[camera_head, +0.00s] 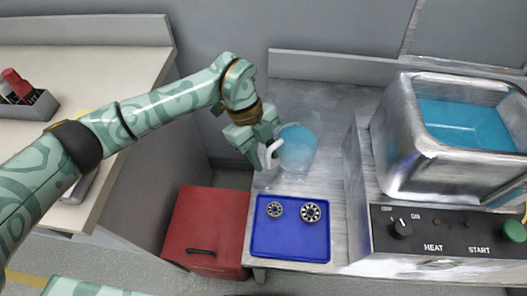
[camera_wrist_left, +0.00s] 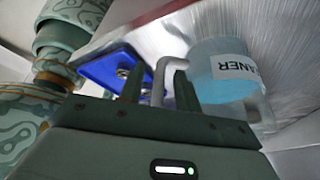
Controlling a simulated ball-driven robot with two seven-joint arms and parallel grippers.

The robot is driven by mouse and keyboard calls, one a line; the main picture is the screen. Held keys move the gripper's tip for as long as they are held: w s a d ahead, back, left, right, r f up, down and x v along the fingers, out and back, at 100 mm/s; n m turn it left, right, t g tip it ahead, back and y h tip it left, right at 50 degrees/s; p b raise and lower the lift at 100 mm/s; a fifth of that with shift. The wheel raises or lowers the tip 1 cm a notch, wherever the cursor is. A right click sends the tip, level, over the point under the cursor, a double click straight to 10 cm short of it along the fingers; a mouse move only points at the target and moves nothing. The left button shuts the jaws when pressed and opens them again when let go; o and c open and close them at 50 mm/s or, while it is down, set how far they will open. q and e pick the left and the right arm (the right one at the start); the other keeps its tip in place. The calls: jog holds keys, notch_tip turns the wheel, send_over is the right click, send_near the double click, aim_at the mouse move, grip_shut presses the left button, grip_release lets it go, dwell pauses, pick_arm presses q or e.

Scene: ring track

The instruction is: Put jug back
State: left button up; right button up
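The clear jug (camera_head: 300,150) with blue liquid and a white handle is on the metal bench, behind the blue tray. Its label, partly reading "ANER", shows on the jug in the left wrist view (camera_wrist_left: 228,75). My left gripper (camera_head: 268,152) is at the jug's left side, by the handle. In the left wrist view the two fingers (camera_wrist_left: 160,92) stand apart on either side of the white handle, with gaps visible, so the gripper looks open around it. My right gripper is not in view.
A blue tray (camera_head: 262,247) with two bearings lies at the bench's front. A metal bath (camera_head: 400,165) of blue liquid with a HEAT and START panel stands on the right. A red cabinet (camera_head: 200,225) is below left, and a pale counter (camera_head: 110,65) is on the left.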

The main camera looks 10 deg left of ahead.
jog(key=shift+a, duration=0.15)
